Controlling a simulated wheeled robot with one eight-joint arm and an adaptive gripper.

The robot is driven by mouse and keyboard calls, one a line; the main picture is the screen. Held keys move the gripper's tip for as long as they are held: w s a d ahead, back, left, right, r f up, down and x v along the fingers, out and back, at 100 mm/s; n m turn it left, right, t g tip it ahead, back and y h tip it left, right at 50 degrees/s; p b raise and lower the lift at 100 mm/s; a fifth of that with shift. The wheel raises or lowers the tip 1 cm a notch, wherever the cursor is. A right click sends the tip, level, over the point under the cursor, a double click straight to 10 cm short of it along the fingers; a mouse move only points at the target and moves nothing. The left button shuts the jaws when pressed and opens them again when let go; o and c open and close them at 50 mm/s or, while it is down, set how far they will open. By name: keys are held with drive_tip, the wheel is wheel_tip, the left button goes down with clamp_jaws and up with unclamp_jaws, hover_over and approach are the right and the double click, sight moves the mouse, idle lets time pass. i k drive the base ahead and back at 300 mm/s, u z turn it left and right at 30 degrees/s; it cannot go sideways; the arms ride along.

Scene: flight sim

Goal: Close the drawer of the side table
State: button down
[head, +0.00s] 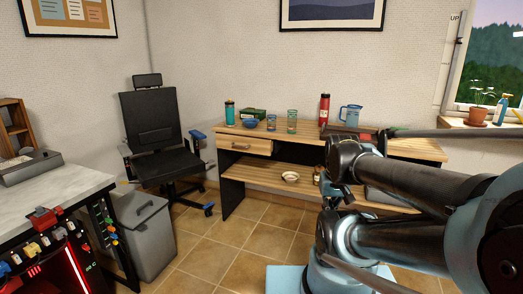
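The side table (300,181) is a long wooden table with dark legs and a lower shelf, along the back wall. Its drawer (262,147) is under the left end of the top, with a pale wood front and a small handle (241,146). The front seems to stand slightly proud of the top's edge, but how far it is open is hard to tell. My arm fills the right side and hides the table's right part. The dark end of my arm, where my gripper (337,196) seems to be, is right of the drawer and apart from it. Its fingers are not clear.
A teal bottle (230,114), blue bowl (251,123), glasses, red bottle (324,109) and blue pitcher (350,116) stand on the top. A bowl (290,177) is on the shelf. An office chair (156,138) stands left. The tiled floor (236,233) before the drawer is clear.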

sight(250, 145)
drive_tip(key=i, duration=0.95)
